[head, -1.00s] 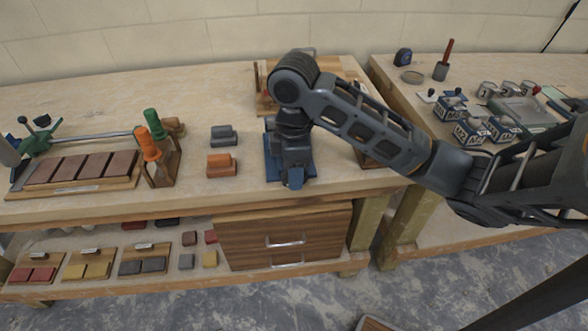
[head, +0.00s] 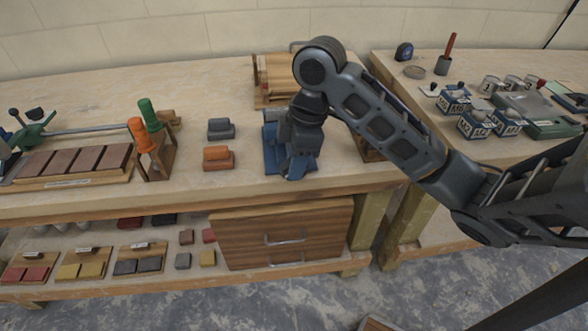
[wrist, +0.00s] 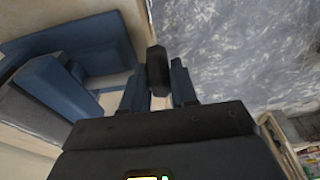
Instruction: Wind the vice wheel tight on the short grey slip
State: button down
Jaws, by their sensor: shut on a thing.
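The blue vice (head: 272,160) stands near the bench's front edge in the head view, largely behind my gripper. In the wrist view its blue body (wrist: 85,45) fills the upper left, with thick blue-grey jaw blocks at the left. The dark vice wheel (wrist: 157,68) shows nearly edge-on in the wrist view. My gripper (wrist: 158,92) is shut on it, one finger on each side. In the head view my gripper (head: 293,176) points down at the vice's front. I cannot make out the short grey slip in the jaws.
A grey block (head: 220,129) and an orange block (head: 218,157) lie left of the vice. A rack with green and orange handles (head: 154,155) stands further left. A wooden stand (head: 277,82) is behind.

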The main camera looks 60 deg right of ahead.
jog(key=t+b, duration=0.1)
jog(key=b, duration=0.1)
jog(key=t+y+b, duration=0.1)
jog(key=b, duration=0.1)
jog(key=f+t+y+b, duration=0.1)
jog(key=b, duration=0.1)
jog(key=shift+s+d+f, duration=0.1)
jog(key=shift+s+d, duration=0.15)
jog(key=t+y+b, duration=0.1)
jog(key=b, duration=0.1)
jog(key=t+y+b, duration=0.1)
jog(key=b, duration=0.2)
jog(key=shift+s+d+f+t+y, duration=0.1)
jog(key=shift+s+f+t+y, duration=0.1)
jog(key=shift+t+y, duration=0.15)
jog(key=t+y+b, duration=0.2)
jog(key=b, duration=0.1)
jog(key=t+y+b, duration=0.1)
jog(key=t+b, duration=0.1)
jog(key=shift+s+d+f, duration=0.1)
jog(key=shift+s+f, duration=0.1)
jog(key=shift+f, duration=0.1)
jog(key=shift+t+y+b, duration=0.75)
jog(key=shift+t+b, duration=0.1)
jog(key=shift+b, duration=0.25)
jog(key=shift+s, duration=0.1)
jog(key=c, duration=0.9)
grip_release()
jog(key=shift+r+t, duration=0.1)
jog(key=shift+t, duration=0.2)
